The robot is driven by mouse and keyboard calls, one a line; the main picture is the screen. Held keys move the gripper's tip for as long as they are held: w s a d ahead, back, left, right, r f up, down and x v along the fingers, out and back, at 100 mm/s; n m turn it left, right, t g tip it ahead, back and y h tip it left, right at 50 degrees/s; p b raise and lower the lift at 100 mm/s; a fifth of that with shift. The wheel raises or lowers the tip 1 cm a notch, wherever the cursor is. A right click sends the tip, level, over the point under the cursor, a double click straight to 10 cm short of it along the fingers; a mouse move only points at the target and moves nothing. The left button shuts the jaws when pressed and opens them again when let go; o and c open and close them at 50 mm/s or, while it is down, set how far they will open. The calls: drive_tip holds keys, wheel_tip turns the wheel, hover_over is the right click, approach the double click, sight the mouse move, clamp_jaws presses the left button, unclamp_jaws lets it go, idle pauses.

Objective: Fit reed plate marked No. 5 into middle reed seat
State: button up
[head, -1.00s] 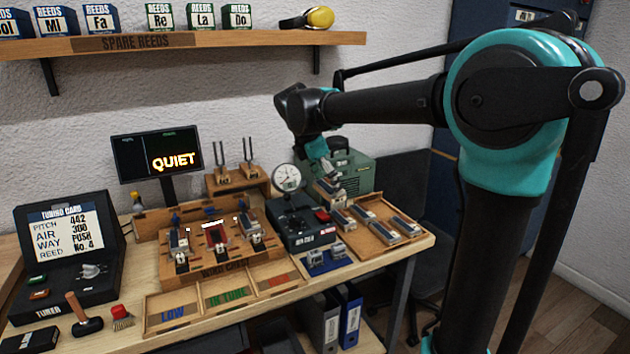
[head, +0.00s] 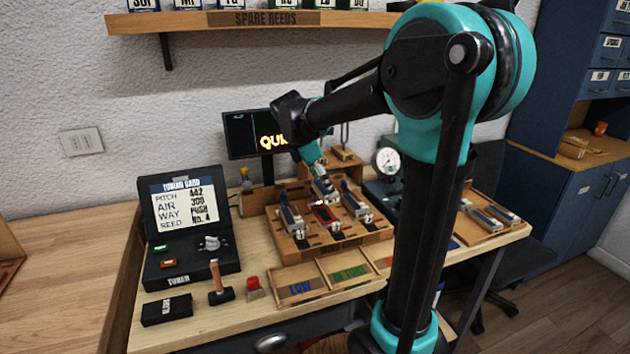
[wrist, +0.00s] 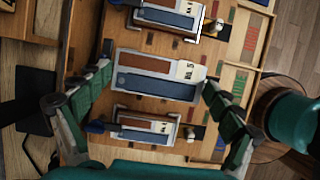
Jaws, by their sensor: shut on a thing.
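My gripper (head: 320,176) is shut on a reed plate (head: 325,190) above the row of seats. In the wrist view my gripper (wrist: 157,78) grips this silver plate (wrist: 158,88) by its two ends. The plate has a brown band, a blue band and a label that appears to read No. 5. The middle reed seat (head: 324,214), with a red bed, is just below it in the head view; the plate hides it in the wrist view. The wooden reed bench (head: 345,242) carries plates in its outer seats, left (head: 291,220) and right (head: 355,206).
A tuning card (head: 184,201) in the tuner case reads REED No. 4. The monitor (head: 243,137) is partly covered by my arm. A tray of spare plates (head: 487,226) lies to the right.

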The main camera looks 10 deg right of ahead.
drive_tip(key=shift+a+f, duration=0.1)
drive_tip(key=shift+f, duration=2.9)
drive_tip(key=shift+f, duration=0.6)
drive_tip(key=o, duration=0.9)
drive_tip(key=shift+r, duration=0.1)
drive_tip(key=v, duration=1.1)
drive_tip(key=shift+s+r, duration=0.1)
drive_tip(key=shift+r, duration=0.3)
